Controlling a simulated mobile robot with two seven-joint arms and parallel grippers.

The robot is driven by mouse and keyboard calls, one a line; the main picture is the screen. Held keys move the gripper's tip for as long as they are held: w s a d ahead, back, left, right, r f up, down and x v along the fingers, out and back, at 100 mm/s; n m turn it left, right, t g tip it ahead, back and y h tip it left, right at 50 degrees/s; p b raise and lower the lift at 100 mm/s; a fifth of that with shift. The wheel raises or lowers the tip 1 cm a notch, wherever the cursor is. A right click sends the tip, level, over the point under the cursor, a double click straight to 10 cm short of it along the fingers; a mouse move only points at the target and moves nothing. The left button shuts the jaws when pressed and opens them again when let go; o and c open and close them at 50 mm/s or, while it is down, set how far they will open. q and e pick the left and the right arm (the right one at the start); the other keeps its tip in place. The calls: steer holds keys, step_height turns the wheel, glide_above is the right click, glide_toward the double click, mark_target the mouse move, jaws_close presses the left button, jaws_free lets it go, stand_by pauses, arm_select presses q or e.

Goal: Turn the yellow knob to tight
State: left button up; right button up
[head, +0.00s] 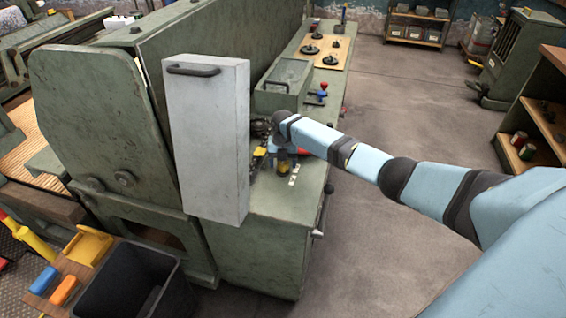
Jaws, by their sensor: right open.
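My right arm reaches in from the right, and its wrist bends down over the green machine's apron. My right gripper (283,157) is small and partly hidden at this distance; it is open and points down. A yellow knob (284,168) shows directly below it, close to the fingers; I cannot tell whether they touch it. Small white labels (293,176) sit right of the knob. The knob's pointer setting is too small to read. My left gripper is not in view.
A tall pale panel with a handle (210,140) stands left of the knob. A green box (284,86) and a small red-and-blue-topped item (322,90) lie behind. A black bin (135,285) is at the lower left. Open floor (400,90) lies to the right.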

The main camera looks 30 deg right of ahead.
step_height(320, 180, up, 14)
steer(key=shift+f, duration=0.25)
steer(key=shift+f, duration=0.1)
stand_by(0.5)
